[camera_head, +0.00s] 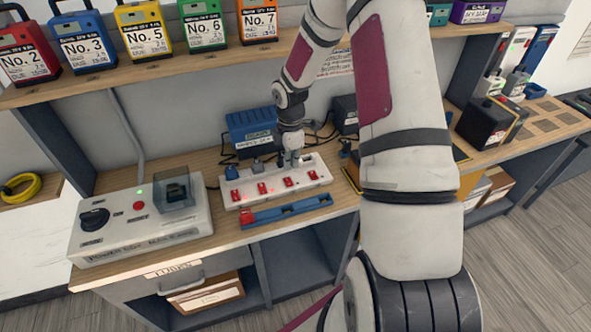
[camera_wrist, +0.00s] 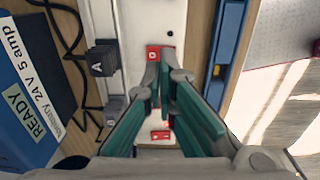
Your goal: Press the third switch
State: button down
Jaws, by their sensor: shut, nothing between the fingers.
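A white power strip (camera_head: 249,202) lies on the wooden bench, with a row of several red switches along it. Counted from the left, the third switch (camera_head: 288,182) is just below my gripper (camera_head: 293,161). My gripper is shut and empty, pointing down over the strip. In the wrist view my gripper (camera_wrist: 164,82) covers part of the strip. One red switch (camera_wrist: 153,52) shows beside the fingertips, and another red switch (camera_wrist: 160,135) shows between the finger bases. I cannot tell whether the fingertips touch the strip.
Dark plugs, one marked A (camera_wrist: 103,60), stand along the strip's back edge. A blue charger box (camera_head: 250,131) sits behind it, with black cables. A blue tool (camera_head: 290,211) lies in front. A grey control box (camera_head: 140,222) stands left. A shelf of numbered batteries (camera_head: 146,27) hangs above.

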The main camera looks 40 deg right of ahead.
notch_tip(320, 180, up, 8)
jog(key=shift+w+a, duration=0.2)
jog(key=shift+w, duration=0.05)
jog(key=shift+f, duration=0.1)
dwell(0.4)
